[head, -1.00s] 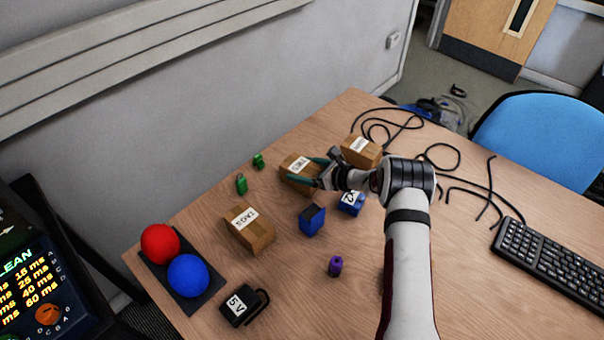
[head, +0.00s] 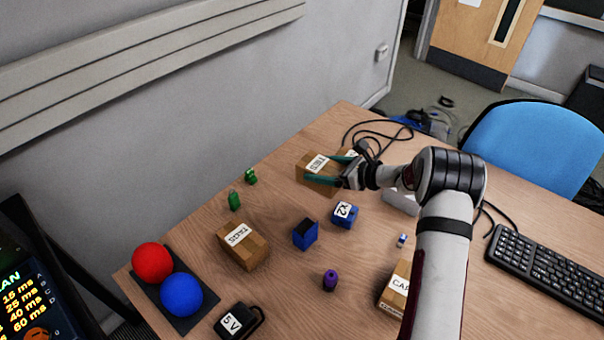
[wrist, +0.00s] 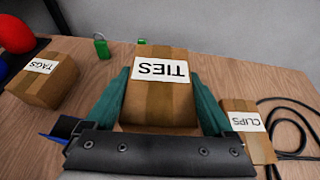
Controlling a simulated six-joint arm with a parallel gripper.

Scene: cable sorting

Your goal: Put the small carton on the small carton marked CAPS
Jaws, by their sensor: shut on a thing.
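My gripper (head: 340,172) is shut on a small brown carton marked TIES (head: 318,165), with a green finger on either side of it. The same carton fills the middle of the wrist view (wrist: 160,90), label up. In the head view it seems lifted and partly covers the carton behind it. The small carton marked CAPS (head: 392,299) stands on the table at the lower right of the head view. It is partly hidden by my forearm and its label faces up. It does not show in the wrist view.
A TAGS carton (head: 245,253) stands at left-centre. A CLIPS carton (wrist: 250,141) stands close to the right of my gripper. Blue blocks (head: 305,234), a purple item (head: 330,281), green items (head: 234,200), black cables and a keyboard (head: 540,270) lie around.

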